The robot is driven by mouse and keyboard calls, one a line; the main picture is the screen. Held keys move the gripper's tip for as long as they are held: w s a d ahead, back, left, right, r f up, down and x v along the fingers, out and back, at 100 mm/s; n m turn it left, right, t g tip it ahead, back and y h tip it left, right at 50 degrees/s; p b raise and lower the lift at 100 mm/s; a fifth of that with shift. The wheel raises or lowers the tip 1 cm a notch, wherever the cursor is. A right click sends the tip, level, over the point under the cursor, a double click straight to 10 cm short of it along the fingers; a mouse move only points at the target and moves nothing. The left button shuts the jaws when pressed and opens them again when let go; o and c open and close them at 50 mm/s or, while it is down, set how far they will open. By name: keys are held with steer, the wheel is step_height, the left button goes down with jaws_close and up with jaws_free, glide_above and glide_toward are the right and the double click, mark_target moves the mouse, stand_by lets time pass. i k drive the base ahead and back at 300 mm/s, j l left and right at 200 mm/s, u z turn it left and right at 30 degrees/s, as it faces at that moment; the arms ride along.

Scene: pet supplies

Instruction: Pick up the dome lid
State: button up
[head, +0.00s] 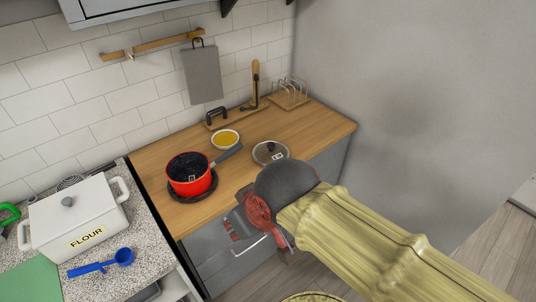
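The dome lid (268,148) is a round glass lid with a dark rim and a knob. It lies on the wooden worktop to the right of the red pot (188,182). My dark wrist hides part of its near edge. My gripper (258,230) is red and grey and hangs at the front edge of the worktop, nearer to me than the lid and apart from it. My own arm and wrist partly cover the gripper, and its fingers are too unclear to tell open from shut. Nothing held shows in it.
The red pot stands on a dark round trivet, its handle pointing toward the lid. A yellow-filled bowl (225,139) is behind. A toast rack (290,93) stands at the back right. A white flour box (78,215) and blue scoop (103,263) are left. The worktop's right end is clear.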

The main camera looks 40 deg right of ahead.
mark_target(266, 152)
steer(key=l+z, duration=0.55)
steer(key=z, duration=0.2)
steer(key=i+l+z, duration=0.1)
steer(key=l+z, duration=0.15)
steer(key=z, duration=0.15)
